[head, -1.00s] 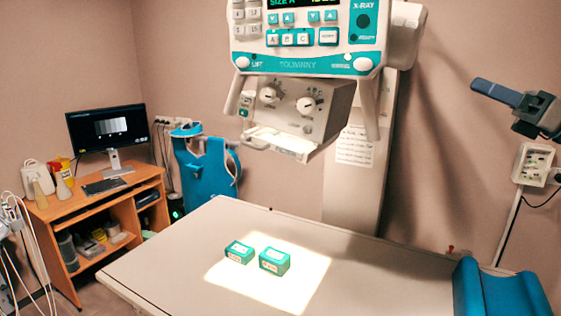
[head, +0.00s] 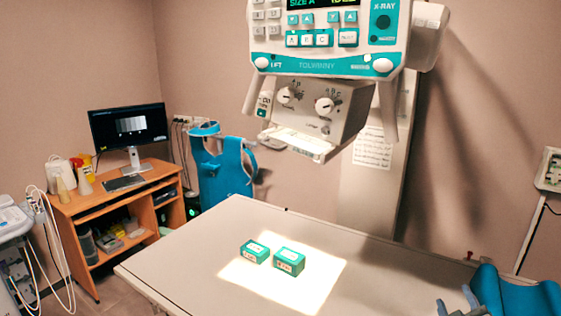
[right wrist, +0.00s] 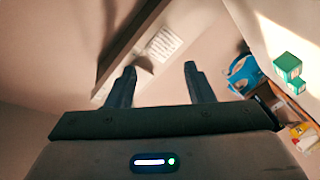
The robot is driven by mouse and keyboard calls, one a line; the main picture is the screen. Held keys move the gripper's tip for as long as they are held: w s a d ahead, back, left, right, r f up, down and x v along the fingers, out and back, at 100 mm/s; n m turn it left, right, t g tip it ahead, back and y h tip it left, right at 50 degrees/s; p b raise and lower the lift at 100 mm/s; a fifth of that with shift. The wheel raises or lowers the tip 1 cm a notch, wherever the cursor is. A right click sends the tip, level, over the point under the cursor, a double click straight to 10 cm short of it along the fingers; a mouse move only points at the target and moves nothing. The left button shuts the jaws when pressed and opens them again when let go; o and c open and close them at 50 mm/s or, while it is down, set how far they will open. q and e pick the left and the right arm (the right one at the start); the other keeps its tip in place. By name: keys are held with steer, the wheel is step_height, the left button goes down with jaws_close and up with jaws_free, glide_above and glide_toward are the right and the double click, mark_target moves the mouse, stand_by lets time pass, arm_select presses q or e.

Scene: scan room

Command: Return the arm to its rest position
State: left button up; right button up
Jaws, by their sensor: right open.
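My right gripper (head: 456,303) shows at the bottom right of the head view, low by the blue cushion (head: 515,293) at the table's end. Only its fingertips are in that frame. In the right wrist view the right gripper (right wrist: 160,72) has its two fingers wide apart with nothing between them. My left gripper is in neither view. Two teal boxes, a smaller one (head: 254,252) and a larger one (head: 289,262), stand side by side in the lit patch on the table (head: 200,245). Both are away from the gripper.
The X-ray head (head: 325,40) with its control panel hangs above the table. A wooden desk (head: 110,210) with a monitor (head: 127,130) stands at left, beside a blue apron on a stand (head: 222,172). The table between boxes and cushion is clear.

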steer(key=s+a+f+m+g+y, duration=0.1)
steer(key=s+a+f+m+g, duration=0.2)
steer(key=s+f, duration=0.55)
steer(key=s+a+f+m+g+y, duration=0.15)
steer(key=s+a+f+g, duration=0.25)
steer(key=s+f+g, duration=0.45)
steer(key=s+a+f+m+g+y, duration=0.1)
steer(key=s+a+f+g, duration=0.15)
steer(key=s+f, duration=0.55)
step_height(320, 180, down, 32)
steer(key=s+d+f+b, duration=0.1)
steer(key=s+d+b, duration=0.1)
steer(key=b, duration=0.4)
steer(key=s+f+b, duration=0.2)
steer(key=s+f, duration=0.7)
steer(key=f, duration=0.2)
steer(key=s+d+f+g+b, duration=0.1)
steer(key=s+f+b, duration=0.1)
steer(key=s+f, duration=0.6)
step_height(320, 180, down, 4)
steer(key=shift+s+d+f+g, duration=0.1)
steer(key=shift+s+d+g, duration=0.2)
steer(key=shift+s, duration=0.1)
steer(key=shift+m, duration=0.25)
